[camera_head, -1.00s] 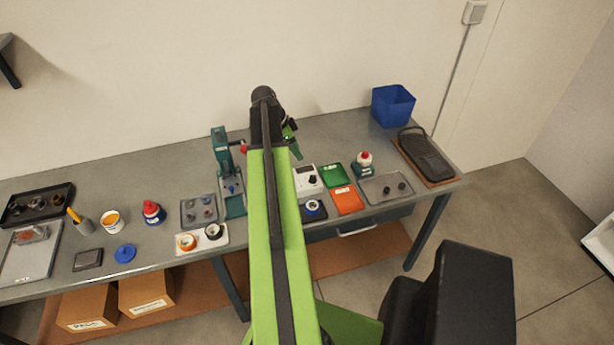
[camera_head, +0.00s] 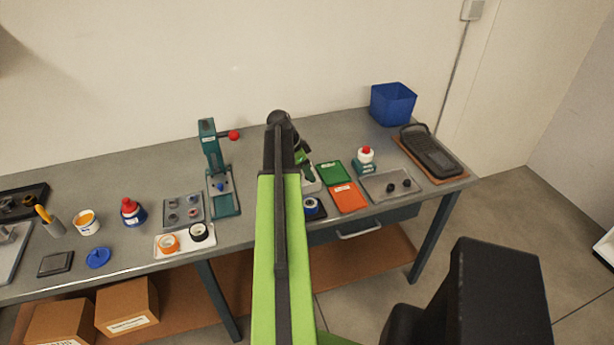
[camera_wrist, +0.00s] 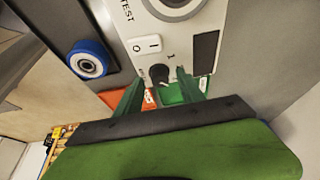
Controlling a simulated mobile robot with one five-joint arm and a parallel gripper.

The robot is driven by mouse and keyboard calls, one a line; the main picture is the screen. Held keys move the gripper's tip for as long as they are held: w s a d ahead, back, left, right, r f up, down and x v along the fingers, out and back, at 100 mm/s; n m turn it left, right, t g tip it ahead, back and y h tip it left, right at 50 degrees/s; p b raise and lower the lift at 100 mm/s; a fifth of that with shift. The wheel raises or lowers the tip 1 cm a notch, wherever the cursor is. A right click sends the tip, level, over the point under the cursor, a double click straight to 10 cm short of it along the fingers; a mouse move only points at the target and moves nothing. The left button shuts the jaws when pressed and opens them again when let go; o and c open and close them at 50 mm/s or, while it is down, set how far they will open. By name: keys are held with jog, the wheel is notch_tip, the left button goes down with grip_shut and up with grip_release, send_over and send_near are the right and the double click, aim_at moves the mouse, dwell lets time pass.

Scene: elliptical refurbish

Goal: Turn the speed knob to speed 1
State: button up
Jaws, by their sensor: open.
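The speed knob (camera_wrist: 159,73) is a small black knob on a white control box (camera_wrist: 180,35), seen in the wrist view with a "1" mark printed above it and a pale line on it. My gripper (camera_wrist: 160,78) is open, with one green finger on each side of the knob. I cannot tell whether the fingers touch it. In the head view my gripper (camera_head: 304,165) is over the box, and only a white sliver of the box (camera_head: 313,184) shows; the knob is hidden there.
A rocker switch (camera_wrist: 146,44) is close by on the box. A blue ringed part (camera_wrist: 88,60) lies just left of the box in the wrist view. A green tray (camera_head: 328,173) and an orange tray (camera_head: 349,198) lie to its right. A teal press (camera_head: 217,170) stands to the left.

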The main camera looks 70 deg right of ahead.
grip_shut()
jog(key=shift+n, duration=0.3)
jog(key=n, duration=0.2)
jog(key=n+t+h, duration=0.1)
jog(key=shift+s+a+n, duration=0.15)
jog(key=shift+a+n, duration=0.05)
jog(key=shift+n, duration=0.2)
jog(key=n+t, duration=0.1)
jog(key=n, duration=0.1)
jog(key=n+t, duration=0.1)
jog(key=n, duration=0.1)
jog(key=shift+s+n+h, duration=0.2)
jog(key=shift+n+h, duration=0.1)
jog(key=n, duration=0.2)
jog(key=n+t, duration=0.1)
jog(key=n, duration=0.1)
jog(key=shift+s+t, duration=0.1)
jog(key=shift+t, duration=0.2)
jog(key=shift+s+d+n+t+y, duration=0.1)
jog(key=shift+n+t+y, duration=0.25)
jog(key=shift+n, duration=0.85)
jog(key=shift+d+n+t+y, duration=0.15)
jog(key=shift+n+t, duration=0.3)
jog(key=shift+n, duration=0.75)
jog(key=shift+a, duration=0.15)
